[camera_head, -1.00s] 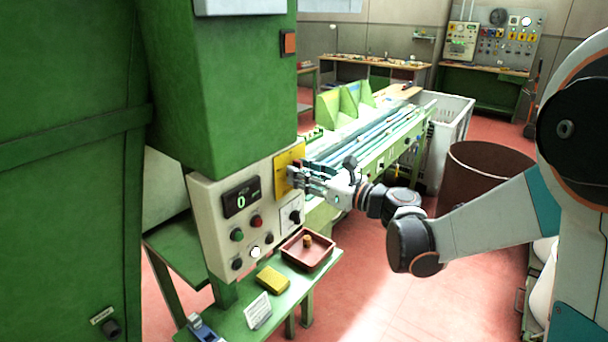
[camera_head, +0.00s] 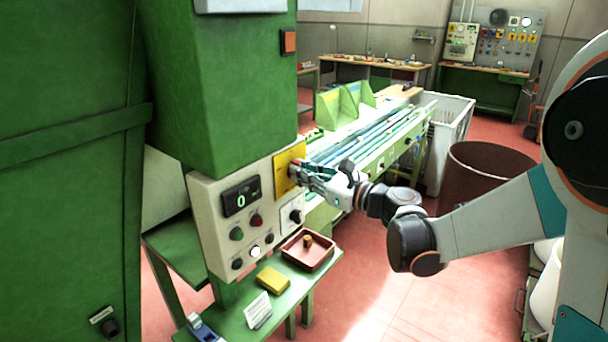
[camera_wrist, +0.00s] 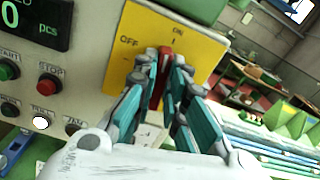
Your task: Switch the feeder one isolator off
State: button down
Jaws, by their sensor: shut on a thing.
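The isolator is a yellow plate (camera_wrist: 198,38) marked OFF on the left and ON at the top, with a red handle (camera_wrist: 165,57). The handle points up toward the ON mark in the wrist view. My gripper (camera_wrist: 160,76) has its teal-padded fingers on both sides of the handle and is shut on it.
The cream control panel (camera_head: 209,212) has a display reading 0, push buttons and a rotary switch (camera_head: 292,216) below the plate. Beneath it, a green shelf holds a red tray (camera_head: 318,262) and a yellow block (camera_head: 273,279). A bench with long bars stands behind my gripper.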

jog(key=shift+s+a+f+n+b, duration=0.15)
jog(key=shift+n+b, duration=0.25)
jog(key=shift+n, duration=2.25)
jog(key=shift+s+d+f+n+b, duration=0.1)
jog(key=shift+n+b, duration=0.35)
jog(key=shift+n, duration=2.15)
jog(key=shift+s+a+f+n+b, duration=0.15)
jog(key=shift+n+b, duration=0.25)
jog(key=shift+n, duration=2.25)
jog(key=shift+w, duration=0.1)
jog(key=c, duration=1.6)
grip_release()
jog(key=shift+c, duration=0.2)
jog(key=v, duration=1.2)
